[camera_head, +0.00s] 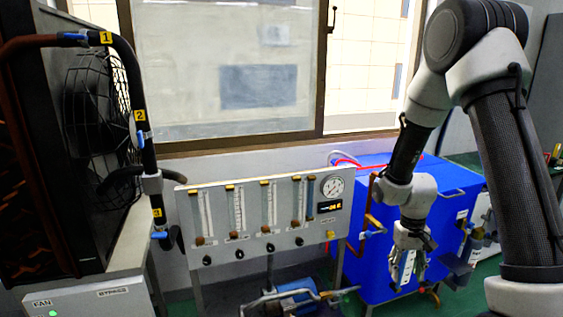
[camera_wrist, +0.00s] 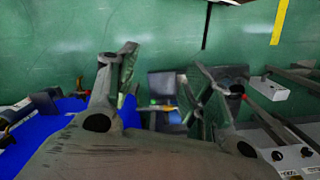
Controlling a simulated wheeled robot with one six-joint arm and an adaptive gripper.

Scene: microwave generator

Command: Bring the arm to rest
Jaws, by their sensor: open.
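My arm comes in from the upper right of the head view, bends at a high elbow and hangs downward. My gripper (camera_head: 408,276) points down in front of the blue cabinet (camera_head: 368,268), right of the gauge panel (camera_head: 262,222). In the wrist view my gripper (camera_wrist: 163,72) has its two fingers spread apart, with nothing held between them. The green floor (camera_wrist: 150,30) shows beyond the fingertips. Whether the gripper touches the cabinet cannot be told.
A pipe with blue-handled valves (camera_head: 140,115) and a fan (camera_head: 95,100) stand at the left. A copper pipe with a blue valve (camera_head: 372,233) runs close left of my gripper. A blue motor-like unit (camera_head: 292,290) sits low under the panel. A window (camera_head: 225,70) is behind.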

